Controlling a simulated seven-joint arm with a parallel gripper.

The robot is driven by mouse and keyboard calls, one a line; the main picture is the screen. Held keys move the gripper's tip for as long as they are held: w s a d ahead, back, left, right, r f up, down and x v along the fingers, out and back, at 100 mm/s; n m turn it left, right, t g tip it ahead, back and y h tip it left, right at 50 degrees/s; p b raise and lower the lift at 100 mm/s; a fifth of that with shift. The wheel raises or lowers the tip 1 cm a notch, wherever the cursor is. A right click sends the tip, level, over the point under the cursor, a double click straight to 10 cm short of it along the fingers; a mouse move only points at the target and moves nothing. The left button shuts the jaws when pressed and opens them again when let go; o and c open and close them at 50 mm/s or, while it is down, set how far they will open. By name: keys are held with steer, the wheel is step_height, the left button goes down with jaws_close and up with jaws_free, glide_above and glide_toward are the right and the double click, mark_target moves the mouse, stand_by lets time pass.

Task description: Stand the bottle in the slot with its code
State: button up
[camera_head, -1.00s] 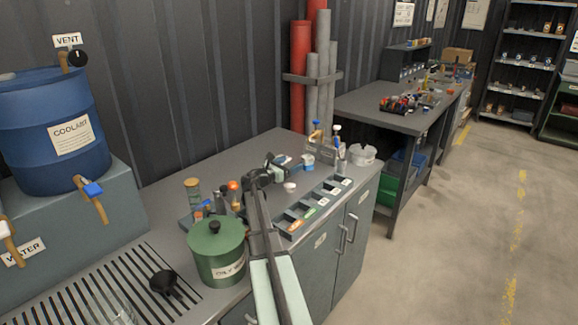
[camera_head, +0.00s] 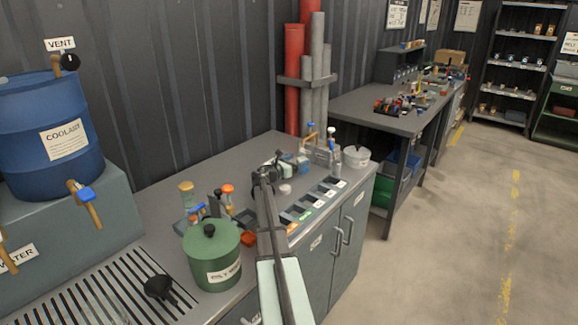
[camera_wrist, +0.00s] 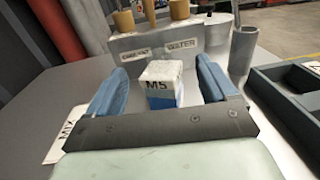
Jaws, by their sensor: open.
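A bottle (camera_wrist: 160,85) with a white top marked M5 and a blue lower part stands between my fingers in the wrist view. My gripper (camera_wrist: 163,72) is open, with a gap visible on both sides of the bottle. In the head view my gripper (camera_head: 286,165) is over the bench behind the slot tray, and the bottle's blue part (camera_head: 303,163) shows just beyond it. The slot tray (camera_head: 312,207) has dark compartments with coloured and white labels along its front. It also shows at the right of the wrist view (camera_wrist: 285,92). The slot codes are too small to read.
A grey rack (camera_wrist: 155,47) with labels, one reading WATER, stands close behind the bottle, with brown-topped items above it. A grey cylinder (camera_wrist: 243,50) stands to its right. A green canister (camera_head: 212,255) and small bottles stand left of my arm. A white tub (camera_head: 356,156) is at the bench's far end.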

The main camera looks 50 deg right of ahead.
steer(key=d, duration=0.6)
steer(key=shift+s+d, duration=0.25)
steer(key=c, duration=1)
